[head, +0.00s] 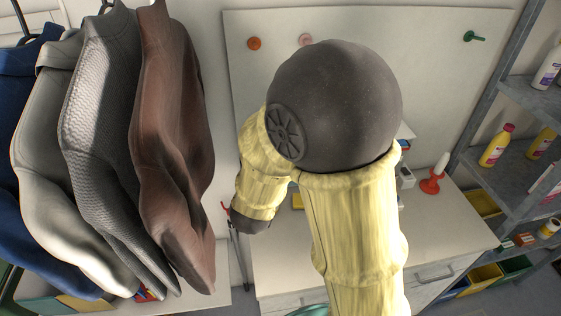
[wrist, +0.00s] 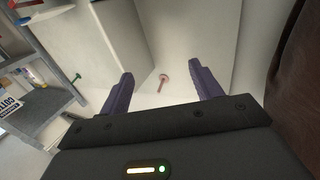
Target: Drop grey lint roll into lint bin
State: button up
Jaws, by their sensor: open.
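My gripper (wrist: 163,85) shows in the wrist view with its two purple fingers spread apart and nothing between them. It points toward the pale wall board, where a pink peg (wrist: 162,79) sits in the gap, beyond the fingers. In the head view my own arm hides the gripper. I cannot make out the grey lint roll in either view. I cannot pick out the lint bin with certainty either; the arm covers much of the counter.
A white counter (head: 452,228) with drawers stands below the pegged board (head: 240,65). On it is a red stand (head: 431,184) with a white top. Garments, including a brown one (head: 172,150), hang at left. A grey shelf (head: 520,160) with bottles and coloured bins is at right.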

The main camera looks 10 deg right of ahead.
dwell(0.8)
notch_tip(320, 180, down, 9)
jog(key=s+n+g+y, duration=0.3)
jog(key=g+y, duration=0.3)
jog(key=y, duration=0.1)
jog(key=s+d+f+g, duration=0.2)
jog(key=s+d+g, duration=0.1)
jog(key=s, duration=0.3)
jog(key=s+d+f+n+g, duration=0.1)
jog(key=s+d+f+g, duration=0.1)
jog(key=s+g, duration=0.3)
jog(key=shift+s+d+f, duration=0.15)
jog(key=shift+s+d, duration=0.35)
jog(key=shift+s, duration=0.15)
